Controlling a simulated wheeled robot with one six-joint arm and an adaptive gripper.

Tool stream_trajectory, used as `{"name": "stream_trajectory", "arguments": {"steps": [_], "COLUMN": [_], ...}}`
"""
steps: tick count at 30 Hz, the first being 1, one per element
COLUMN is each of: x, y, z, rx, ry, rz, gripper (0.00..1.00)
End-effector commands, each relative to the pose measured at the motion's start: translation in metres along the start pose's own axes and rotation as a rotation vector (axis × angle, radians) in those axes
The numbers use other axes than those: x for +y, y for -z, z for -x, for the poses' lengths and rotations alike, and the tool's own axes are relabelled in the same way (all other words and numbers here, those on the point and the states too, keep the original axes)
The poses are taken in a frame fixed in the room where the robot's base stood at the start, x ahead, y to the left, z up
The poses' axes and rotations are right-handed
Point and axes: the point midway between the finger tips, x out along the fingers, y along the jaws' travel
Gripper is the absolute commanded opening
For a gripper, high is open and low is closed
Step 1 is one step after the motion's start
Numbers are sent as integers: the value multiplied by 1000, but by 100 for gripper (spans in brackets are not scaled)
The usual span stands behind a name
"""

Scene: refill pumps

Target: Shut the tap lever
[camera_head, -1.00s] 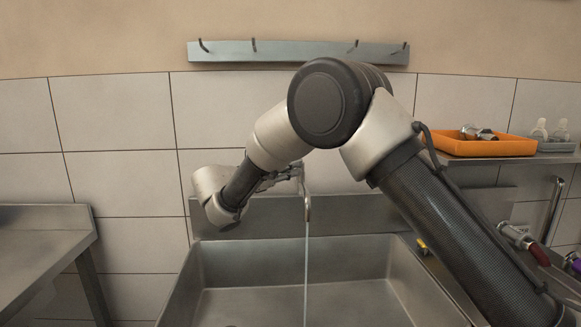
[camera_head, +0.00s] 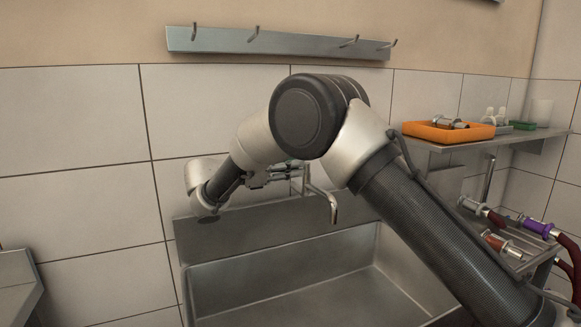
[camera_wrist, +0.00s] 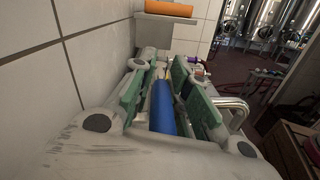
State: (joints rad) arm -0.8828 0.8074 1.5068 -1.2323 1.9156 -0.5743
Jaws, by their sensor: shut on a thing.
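The tap (camera_head: 331,203) stands at the back of the sink, its curved metal spout pointing down, and no water stream shows below it. Its spout also shows at the right in the wrist view (camera_wrist: 232,104). The blue tap lever (camera_wrist: 162,108) lies between the green-padded fingers of my gripper (camera_wrist: 166,80). The gripper is shut on it, though the exact contact is partly hidden. In the head view my gripper (camera_head: 284,172) reaches in from the left beside the tap, and the lever cannot be made out there.
The steel sink (camera_head: 280,297) below is empty where visible. A hook rail (camera_head: 280,43) is on the wall above. An orange tray (camera_head: 449,131) sits on a shelf at right, with hoses and fittings (camera_head: 503,243) lower down. A steel table (camera_head: 15,285) edges in at left.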

Motion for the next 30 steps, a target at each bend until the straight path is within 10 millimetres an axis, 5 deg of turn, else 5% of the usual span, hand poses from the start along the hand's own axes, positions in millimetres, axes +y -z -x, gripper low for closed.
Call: {"name": "stream_trajectory", "arguments": {"steps": [13, 14, 18, 30], "x": [2, 2, 2, 1], "y": [-6, -6, -6, -2], "z": [0, 0, 0, 7], "rx": [-5, -5, -5, -3], "ry": [2, 2, 3, 1], "rz": [-13, -13, -13, -6], "gripper": [0, 19, 41, 41]}}
